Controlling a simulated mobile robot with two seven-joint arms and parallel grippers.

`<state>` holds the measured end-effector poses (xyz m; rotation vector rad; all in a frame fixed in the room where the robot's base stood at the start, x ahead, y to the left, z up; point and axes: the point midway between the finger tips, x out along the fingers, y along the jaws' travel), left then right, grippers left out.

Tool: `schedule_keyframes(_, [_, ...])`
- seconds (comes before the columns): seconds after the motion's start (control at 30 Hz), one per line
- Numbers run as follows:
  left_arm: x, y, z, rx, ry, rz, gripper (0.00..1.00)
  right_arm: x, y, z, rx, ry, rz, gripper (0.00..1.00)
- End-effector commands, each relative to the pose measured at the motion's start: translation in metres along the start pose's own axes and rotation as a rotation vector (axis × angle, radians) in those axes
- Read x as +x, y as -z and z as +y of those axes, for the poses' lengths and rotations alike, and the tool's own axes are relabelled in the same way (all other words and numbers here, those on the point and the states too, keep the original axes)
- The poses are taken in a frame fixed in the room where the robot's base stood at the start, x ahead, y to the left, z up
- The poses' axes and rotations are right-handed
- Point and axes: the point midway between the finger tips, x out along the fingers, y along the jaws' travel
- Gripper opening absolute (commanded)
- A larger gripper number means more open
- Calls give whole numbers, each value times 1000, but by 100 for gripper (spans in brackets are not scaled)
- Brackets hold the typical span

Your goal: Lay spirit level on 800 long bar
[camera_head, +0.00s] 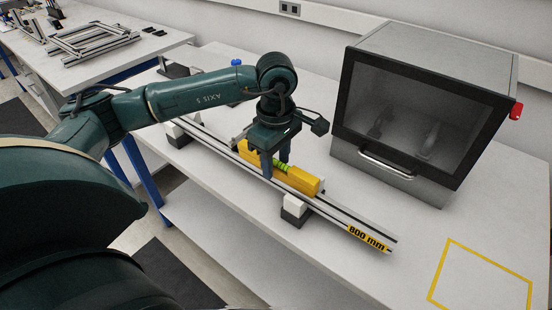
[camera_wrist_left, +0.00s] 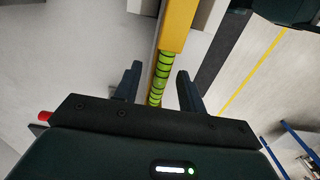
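The yellow spirit level (camera_head: 302,182) with a green vial lies lengthwise along the long bar (camera_head: 335,211), which carries an "800 mm" label at its near right end. My left gripper (camera_head: 273,170) points down over the level's middle, one finger on each side. In the left wrist view the level (camera_wrist_left: 178,28) and its green vial run between the fingertips of my left gripper (camera_wrist_left: 159,82), with a gap on both sides, so the gripper is open. The gripper hides part of the level in the head view. My right gripper is out of view.
White and dark support blocks (camera_head: 295,210) hold up the bar on the white table. A grey cabinet with a dark glass door (camera_head: 415,115) stands behind on the right. A yellow outlined square (camera_head: 483,275) at the front right is empty. Metal frames lie on another table (camera_head: 95,40).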

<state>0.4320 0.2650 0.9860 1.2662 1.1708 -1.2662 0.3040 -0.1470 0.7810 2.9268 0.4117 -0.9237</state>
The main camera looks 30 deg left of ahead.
Motion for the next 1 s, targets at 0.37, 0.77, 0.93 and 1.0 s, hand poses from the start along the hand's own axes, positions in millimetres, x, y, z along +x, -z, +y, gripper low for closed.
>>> schedule_keyframes(0.37, [1, 0, 0, 0, 1, 0, 45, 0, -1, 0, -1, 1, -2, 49])
schedule_keyframes(0.77, [-71, 0, 1, 0, -7, -1, 45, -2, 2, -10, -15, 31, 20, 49])
schedule_keyframes(0.93, [-106, 0, 1, 1, -5, -1, 45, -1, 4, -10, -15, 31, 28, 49])
schedule_keyframes(1.0, [-117, 0, 1, 0, -4, 1, 45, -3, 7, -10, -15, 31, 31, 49])
